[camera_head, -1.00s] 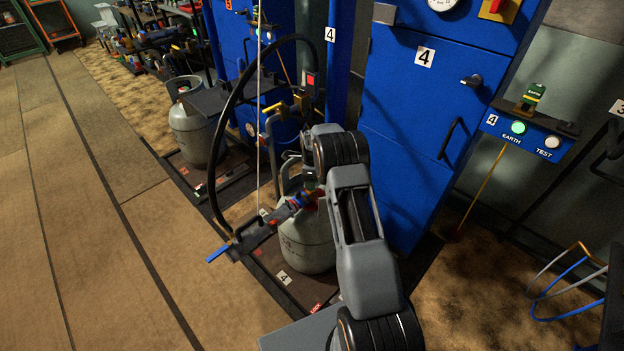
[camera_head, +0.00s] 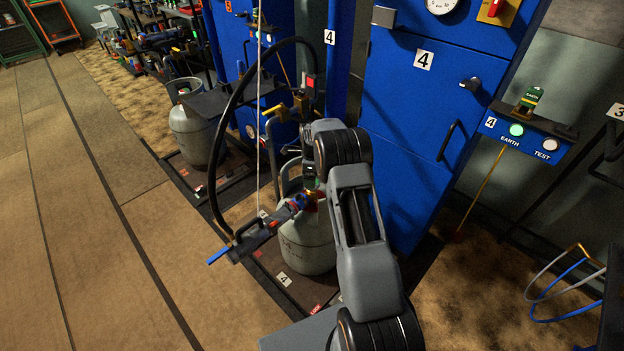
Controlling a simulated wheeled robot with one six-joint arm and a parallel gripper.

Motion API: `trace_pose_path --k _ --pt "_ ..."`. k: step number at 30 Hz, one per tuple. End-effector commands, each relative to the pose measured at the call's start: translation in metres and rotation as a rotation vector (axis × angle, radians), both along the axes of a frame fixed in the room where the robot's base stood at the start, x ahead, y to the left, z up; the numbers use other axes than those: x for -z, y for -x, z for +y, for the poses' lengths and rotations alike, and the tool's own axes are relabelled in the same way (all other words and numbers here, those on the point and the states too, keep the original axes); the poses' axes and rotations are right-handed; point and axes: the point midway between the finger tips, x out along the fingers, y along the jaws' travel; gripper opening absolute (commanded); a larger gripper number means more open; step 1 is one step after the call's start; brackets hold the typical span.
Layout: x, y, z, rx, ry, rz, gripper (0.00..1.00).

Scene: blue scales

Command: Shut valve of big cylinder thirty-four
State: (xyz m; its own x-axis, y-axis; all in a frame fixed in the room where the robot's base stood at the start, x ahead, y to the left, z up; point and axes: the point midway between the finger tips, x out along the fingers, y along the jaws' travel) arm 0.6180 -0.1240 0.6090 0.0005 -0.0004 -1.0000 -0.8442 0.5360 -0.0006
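A big grey cylinder (camera_head: 305,245) stands upright on the dark platform in front of the blue cabinet marked 4. I cannot read a number on its body. A blue, black and red filling head (camera_head: 288,210) is at the cylinder's top, with orange and yellow parts around the valve (camera_head: 312,193). My gripper (camera_head: 311,184) is right over the valve, pointing down from the dark wrist. The fingers are small and partly hidden by my arm, so I cannot tell whether they are open, shut or touching the valve.
A black hose (camera_head: 219,130) arcs beside the cylinder to the filling head. The blue cabinet (camera_head: 415,130) stands close behind my arm. A second grey cylinder (camera_head: 195,135) stands further back left. A green EARTH light (camera_head: 516,130) glows at right. The floor at left is clear.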

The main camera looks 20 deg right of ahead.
Motion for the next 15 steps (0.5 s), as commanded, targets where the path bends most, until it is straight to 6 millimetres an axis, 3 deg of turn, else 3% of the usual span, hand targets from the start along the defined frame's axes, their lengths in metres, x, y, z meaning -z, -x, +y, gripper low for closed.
trace_pose_path --k 1,6,15 --pt "-0.015 -0.001 0.000 0.000 0.001 -0.004 0.92" --pt "-0.050 -0.001 0.000 0.000 0.001 -0.004 0.92" --pt "-0.093 0.000 0.000 0.000 0.001 -0.002 0.92"
